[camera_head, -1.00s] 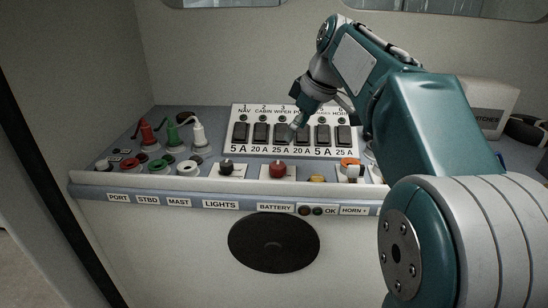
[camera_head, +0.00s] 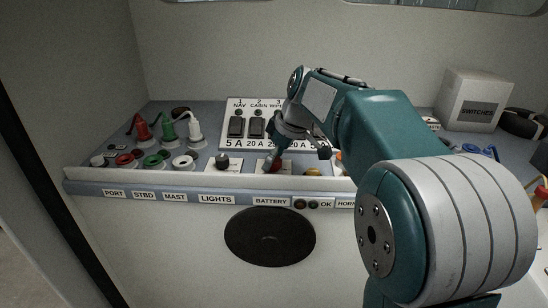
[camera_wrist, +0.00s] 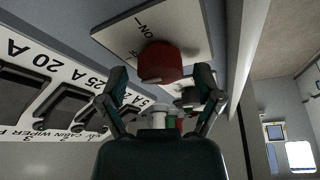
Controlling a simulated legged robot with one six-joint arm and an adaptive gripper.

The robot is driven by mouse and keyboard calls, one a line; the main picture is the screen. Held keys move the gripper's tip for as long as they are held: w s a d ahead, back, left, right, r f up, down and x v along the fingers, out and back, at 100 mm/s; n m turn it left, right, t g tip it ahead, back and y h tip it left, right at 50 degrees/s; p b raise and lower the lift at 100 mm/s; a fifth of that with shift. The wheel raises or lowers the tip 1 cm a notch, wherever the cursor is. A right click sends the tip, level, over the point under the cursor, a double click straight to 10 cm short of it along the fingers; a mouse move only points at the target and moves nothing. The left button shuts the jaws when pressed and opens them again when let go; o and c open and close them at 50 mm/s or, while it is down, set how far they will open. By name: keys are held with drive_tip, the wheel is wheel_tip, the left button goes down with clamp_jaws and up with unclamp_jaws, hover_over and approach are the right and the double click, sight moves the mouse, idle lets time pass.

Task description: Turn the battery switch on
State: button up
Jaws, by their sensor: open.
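The battery switch is a red knob (camera_wrist: 160,62) on a white plate (camera_wrist: 125,30) with "ON" printed on it, seen in the wrist view. In the head view the red knob (camera_head: 277,167) is partly hidden behind my gripper, above the "BATTERY" label (camera_head: 271,202). My gripper (camera_head: 280,160) reaches down at the knob. In the wrist view its two open fingers (camera_wrist: 162,85) stand to either side of the knob's near end. I cannot tell whether either finger touches it.
A black lights knob (camera_head: 222,161) sits just left of the battery switch. Red, green and white plugs (camera_head: 168,128) stand at the left of the console.

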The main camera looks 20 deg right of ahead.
drive_tip(key=c, duration=1.2)
drive_tip(key=shift+o, duration=0.2)
drive_tip(key=shift+m, duration=0.4)
drive_tip(key=m+t+h, duration=0.1)
drive_tip(key=m, duration=0.2)
drive_tip(key=shift+s+a+m, duration=0.1)
drive_tip(key=shift+m, duration=0.3)
drive_tip(key=m+h, duration=0.1)
drive_tip(key=m, duration=0.1)
drive_tip(key=m+h, duration=0.1)
drive_tip(key=m, duration=0.1)
drive_tip(key=shift+f+t, duration=0.1)
drive_tip(key=shift+t, duration=0.2)
drive_tip(key=m+h, duration=0.1)
drive_tip(key=m, duration=0.4)
drive_tip(key=shift+a+h, duration=0.1)
drive_tip(key=shift+h, duration=0.3)
drive_tip(key=shift+m+g+h, duration=0.5)
drive_tip(key=shift+m+h, duration=0.2)
drive_tip(key=shift+m, duration=1.5)
